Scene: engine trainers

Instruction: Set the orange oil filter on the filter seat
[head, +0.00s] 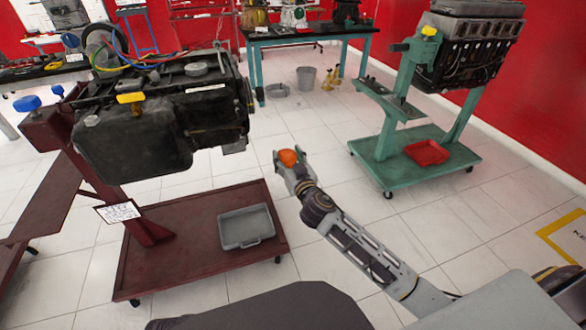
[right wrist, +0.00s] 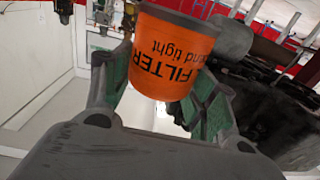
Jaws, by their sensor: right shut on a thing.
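The orange oil filter (head: 288,157) is held in my right gripper (head: 291,164), over open floor to the right of the dark engine. In the right wrist view the filter (right wrist: 167,55) sits between the two green-padded fingers of the gripper (right wrist: 160,90), with its printed lettering upside down and its dark rim at the top. The black engine (head: 160,115) hangs on a dark red stand at the left. The filter is apart from it. I cannot make out the filter seat. My left gripper is not in view.
A grey tray (head: 246,228) lies on the dark red stand base (head: 180,262). A teal stand (head: 372,160) holds another engine (head: 468,50) at the right, with a red tray (head: 427,152) on its base. A bucket (head: 306,78) stands at the back. Floor between the stands is clear.

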